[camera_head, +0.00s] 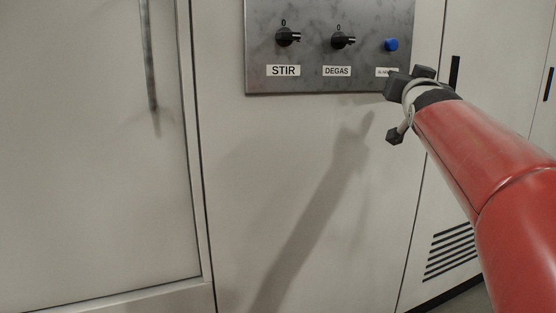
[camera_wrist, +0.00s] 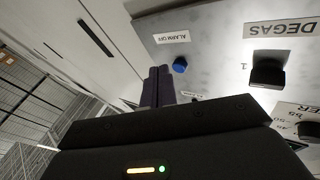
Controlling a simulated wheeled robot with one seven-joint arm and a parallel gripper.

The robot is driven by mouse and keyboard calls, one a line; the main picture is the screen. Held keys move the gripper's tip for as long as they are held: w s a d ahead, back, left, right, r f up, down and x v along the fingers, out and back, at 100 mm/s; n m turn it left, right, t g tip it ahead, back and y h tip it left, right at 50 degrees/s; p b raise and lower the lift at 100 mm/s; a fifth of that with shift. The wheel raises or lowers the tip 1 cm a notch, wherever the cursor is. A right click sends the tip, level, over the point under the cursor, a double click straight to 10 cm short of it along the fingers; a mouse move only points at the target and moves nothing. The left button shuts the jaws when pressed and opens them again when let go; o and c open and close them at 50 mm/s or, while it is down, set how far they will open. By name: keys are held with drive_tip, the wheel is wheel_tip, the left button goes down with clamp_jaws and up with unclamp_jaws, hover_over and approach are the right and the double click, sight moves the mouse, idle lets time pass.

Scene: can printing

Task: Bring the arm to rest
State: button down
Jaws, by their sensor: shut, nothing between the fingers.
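My gripper (camera_head: 400,84) is at the end of my red arm in the head view, in front of the lower right of a metal control panel (camera_head: 313,70). In the wrist view the two dark fingers of my gripper (camera_wrist: 158,84) are pressed together with nothing between them. The fingers appear close to a blue button (camera_wrist: 180,65); contact with the panel cannot be told. The blue button also shows just above my gripper in the head view (camera_head: 391,45). My gripper partly covers the label under it.
The panel has a black STIR knob (camera_head: 287,37) and a black DEGAS knob (camera_head: 342,40). A pale door with a vertical handle (camera_head: 149,60) is at left. A cabinet with vent slots (camera_head: 450,252) is at right. The cabinet front below the panel is bare.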

drive_tip(key=s+a+f+n+g+y, duration=0.1)
drive_tip(key=s+a+f+g, duration=0.3)
drive_tip(key=s+f, duration=0.6)
drive_tip(key=s+a+f+n+g+y+p, duration=0.1)
drive_tip(key=s+a+f+g, duration=0.4)
drive_tip(key=s+f, duration=0.5)
drive_tip(key=s+a+f+n+g+y, duration=0.3)
drive_tip(key=s+f, duration=0.8)
drive_tip(key=f, duration=0.8)
drive_tip(key=shift+a+g, duration=1)
drive_tip(key=shift+a, duration=0.15)
